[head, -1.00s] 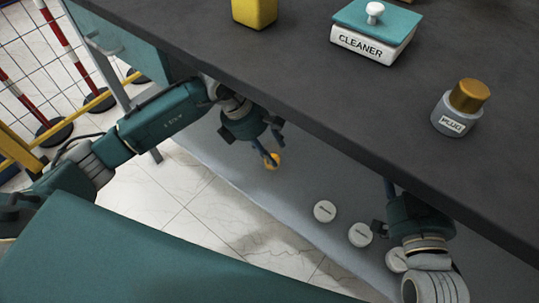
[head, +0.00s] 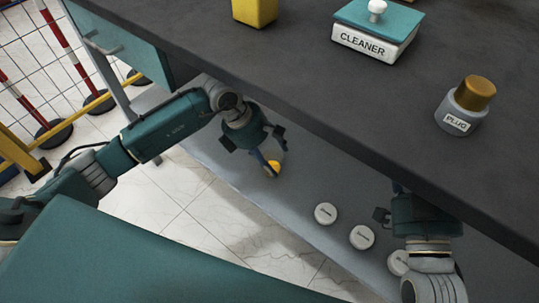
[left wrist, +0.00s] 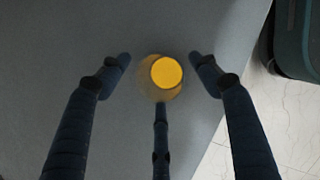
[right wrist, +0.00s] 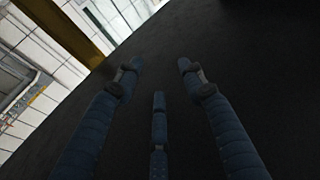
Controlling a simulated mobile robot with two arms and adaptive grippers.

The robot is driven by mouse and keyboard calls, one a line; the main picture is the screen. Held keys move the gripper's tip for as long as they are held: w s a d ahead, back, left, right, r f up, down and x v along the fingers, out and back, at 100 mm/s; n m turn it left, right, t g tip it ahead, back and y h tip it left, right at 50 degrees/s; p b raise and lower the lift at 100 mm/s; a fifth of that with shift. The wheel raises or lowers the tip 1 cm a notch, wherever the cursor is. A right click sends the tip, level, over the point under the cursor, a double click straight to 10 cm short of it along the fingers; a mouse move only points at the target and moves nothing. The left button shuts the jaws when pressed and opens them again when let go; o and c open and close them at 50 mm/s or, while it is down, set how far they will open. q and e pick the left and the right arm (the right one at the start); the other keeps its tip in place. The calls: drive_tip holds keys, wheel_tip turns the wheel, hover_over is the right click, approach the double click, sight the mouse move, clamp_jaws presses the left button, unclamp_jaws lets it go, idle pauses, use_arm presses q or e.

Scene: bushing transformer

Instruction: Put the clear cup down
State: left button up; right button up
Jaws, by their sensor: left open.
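The clear cup (left wrist: 149,88) shows in the left wrist view as a faint see-through round shape with a yellow-orange top or content (left wrist: 167,71). It is over the grey lower shelf, and its yellow part (head: 273,168) shows in the head view. My left gripper (left wrist: 160,66) is open, with its fingers spread around the cup and visible gaps at the two side fingers. The third finger's tip is close to the cup's near edge; contact is unclear. My right gripper (right wrist: 158,72) is open and empty, partly hidden under the tabletop edge in the head view.
The dark tabletop (head: 300,75) overhangs the lower shelf (head: 290,205). White round pieces (head: 325,213) lie on the shelf to the right. A cleaner box (head: 370,40), a plug jar (head: 465,105) and a yellow container (head: 255,10) stand on top.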

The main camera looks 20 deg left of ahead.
use_arm(q)
drive_tip(key=shift+r, duration=0.1)
drive_tip(key=p+v, duration=0.2)
drive_tip(key=v, duration=0.5)
use_arm(e)
wheel_tip(320, 180, down, 11)
drive_tip(key=d+g+h, duration=0.1)
drive_tip(key=g, duration=0.4)
drive_tip(key=shift+s+d+f+g+h, duration=0.15)
drive_tip(key=shift+s+d+g+h, duration=0.15)
drive_tip(key=shift+s+h, duration=0.1)
use_arm(q)
drive_tip(key=shift+s+a+r, duration=0.1)
drive_tip(key=shift+s, duration=0.05)
use_arm(e)
drive_tip(key=shift+s, duration=0.1)
